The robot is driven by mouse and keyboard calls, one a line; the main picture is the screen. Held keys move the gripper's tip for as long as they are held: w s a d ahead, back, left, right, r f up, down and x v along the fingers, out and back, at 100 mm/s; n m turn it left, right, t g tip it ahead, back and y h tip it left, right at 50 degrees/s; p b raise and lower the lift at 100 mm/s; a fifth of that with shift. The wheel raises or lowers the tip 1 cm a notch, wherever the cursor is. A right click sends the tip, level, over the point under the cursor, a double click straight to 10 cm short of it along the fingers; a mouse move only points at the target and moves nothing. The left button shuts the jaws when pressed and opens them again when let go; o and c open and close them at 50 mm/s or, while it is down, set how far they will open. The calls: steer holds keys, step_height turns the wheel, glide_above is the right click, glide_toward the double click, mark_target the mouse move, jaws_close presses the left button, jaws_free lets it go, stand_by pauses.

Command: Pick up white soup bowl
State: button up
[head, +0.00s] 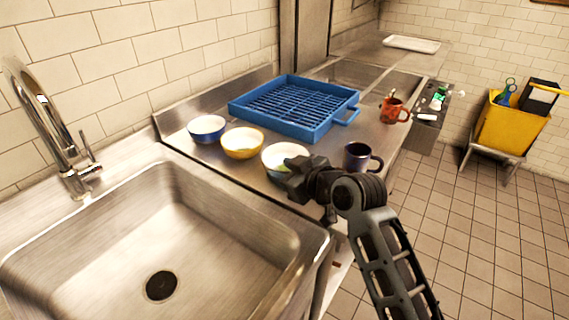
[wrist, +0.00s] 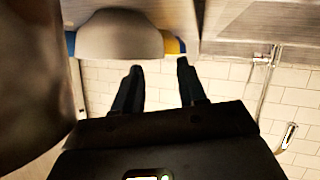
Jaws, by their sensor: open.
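The white soup bowl (head: 283,152) stands upright on the steel counter, at the right end of a row of bowls. My gripper (head: 293,181) is at its near right side in the head view and hides part of it. In the wrist view the picture is inverted, and the bowl (wrist: 120,35) shows as a pale rounded shape beyond the fingers. My gripper (wrist: 160,72) has its two fingers apart with nothing between them. I cannot tell whether a finger touches the bowl.
A yellow bowl (head: 242,144) and a blue bowl (head: 207,129) stand left of the white one. A dark mug (head: 358,158) is close on the right. A blue rack (head: 290,128) lies behind, with an orange mug (head: 391,111) beyond. The sink (head: 130,235) is in front.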

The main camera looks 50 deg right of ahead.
mark_target(266, 165)
steer(key=shift+p+x, duration=0.3)
steer(key=shift+x, duration=2.05)
steer(key=shift+c, duration=0.5)
jaws_close()
